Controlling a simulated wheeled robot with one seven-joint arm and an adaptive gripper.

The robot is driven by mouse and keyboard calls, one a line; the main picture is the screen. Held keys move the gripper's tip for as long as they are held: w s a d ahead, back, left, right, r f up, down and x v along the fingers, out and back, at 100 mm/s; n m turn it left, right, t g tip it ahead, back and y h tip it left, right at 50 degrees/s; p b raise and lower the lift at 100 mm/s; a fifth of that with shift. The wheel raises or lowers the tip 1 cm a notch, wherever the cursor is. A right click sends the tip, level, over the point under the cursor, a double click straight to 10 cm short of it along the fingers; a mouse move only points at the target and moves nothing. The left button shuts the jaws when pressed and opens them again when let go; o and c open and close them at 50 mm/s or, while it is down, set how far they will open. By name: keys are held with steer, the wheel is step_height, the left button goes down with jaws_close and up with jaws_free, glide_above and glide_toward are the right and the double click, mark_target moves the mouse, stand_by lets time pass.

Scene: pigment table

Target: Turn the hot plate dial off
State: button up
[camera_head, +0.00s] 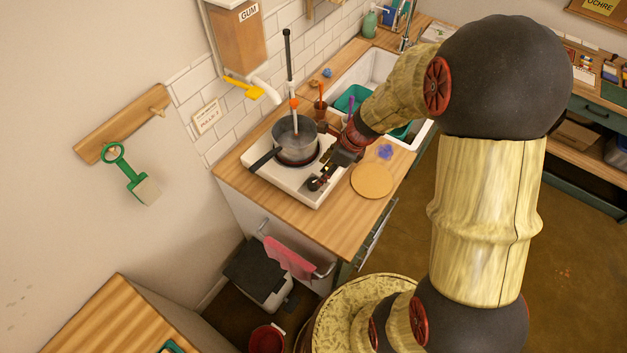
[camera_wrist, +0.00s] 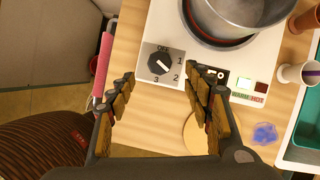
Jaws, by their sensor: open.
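The white hot plate (camera_head: 283,187) stands on the wooden counter with a metal pot (camera_head: 296,145) on its burner. A red lamp (camera_wrist: 258,87) shows by HOT, beside a pale one by WARM. My gripper (camera_wrist: 161,74) is open and empty, its fingertips on either side of the dial in the picture. In the head view, my gripper (camera_head: 321,181) hides the dial.
A round wooden board (camera_head: 371,181) and a blue-violet powder patch (camera_head: 385,152) lie right of the hot plate. The pot's black handle (camera_head: 263,160) juts left. A sink (camera_head: 375,68) lies behind. A pink towel (camera_head: 288,258) hangs on the counter's front rail.

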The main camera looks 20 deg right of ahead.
steer(key=b+x, duration=0.1)
steer(key=x, duration=0.6)
steer(key=shift+f+b, duration=0.3)
steer(key=c, duration=0.4)
steer(key=c, duration=0.7)
